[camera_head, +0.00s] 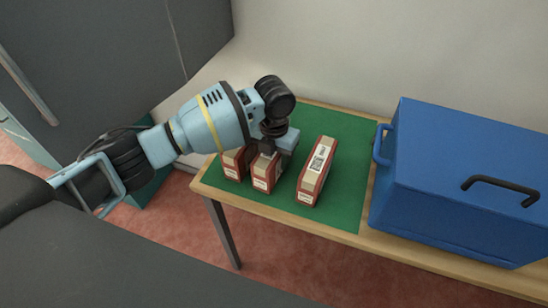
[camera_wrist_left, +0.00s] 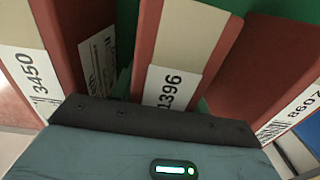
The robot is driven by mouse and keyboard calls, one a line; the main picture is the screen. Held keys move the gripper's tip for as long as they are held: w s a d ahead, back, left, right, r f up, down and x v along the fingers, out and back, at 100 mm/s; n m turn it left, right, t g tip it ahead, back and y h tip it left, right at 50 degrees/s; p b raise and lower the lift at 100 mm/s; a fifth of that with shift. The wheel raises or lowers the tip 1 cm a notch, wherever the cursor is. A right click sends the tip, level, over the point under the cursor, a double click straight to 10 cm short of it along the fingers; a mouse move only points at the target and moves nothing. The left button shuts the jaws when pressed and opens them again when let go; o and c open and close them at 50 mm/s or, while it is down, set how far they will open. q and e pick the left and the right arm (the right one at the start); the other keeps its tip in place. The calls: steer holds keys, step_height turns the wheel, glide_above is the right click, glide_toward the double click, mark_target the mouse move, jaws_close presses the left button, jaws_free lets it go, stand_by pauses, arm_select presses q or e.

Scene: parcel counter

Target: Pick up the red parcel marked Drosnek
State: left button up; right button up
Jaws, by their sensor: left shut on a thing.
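Three red parcels with tan faces and white labels stand on a green mat (camera_head: 345,210). They are the left parcel (camera_head: 231,168), the middle parcel (camera_head: 264,173) and the right parcel (camera_head: 316,172). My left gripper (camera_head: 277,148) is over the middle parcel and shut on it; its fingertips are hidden. In the left wrist view the middle parcel (camera_wrist_left: 185,45) shows label "1396", the left one (camera_wrist_left: 62,45) "3450" and the right one (camera_wrist_left: 265,60) "8607". I cannot read the name Drosnek on any label. I cannot tell whether the held parcel is lifted. My right gripper is out of view.
A big blue box (camera_head: 460,180) with handles stands on the wooden table (camera_head: 410,248) to the right of the mat. The left and middle parcels stand close together, and bare mat lies around the right one. A pale wall is behind the table.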

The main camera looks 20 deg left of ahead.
arm_select(q)
steer(key=shift+r, duration=0.1)
steer(key=shift+c, duration=0.4)
steer(key=shift+w+r, duration=0.1)
steer(key=shift+r, duration=0.1)
step_height(320, 180, up, 10)
steer(key=shift+f, duration=0.25)
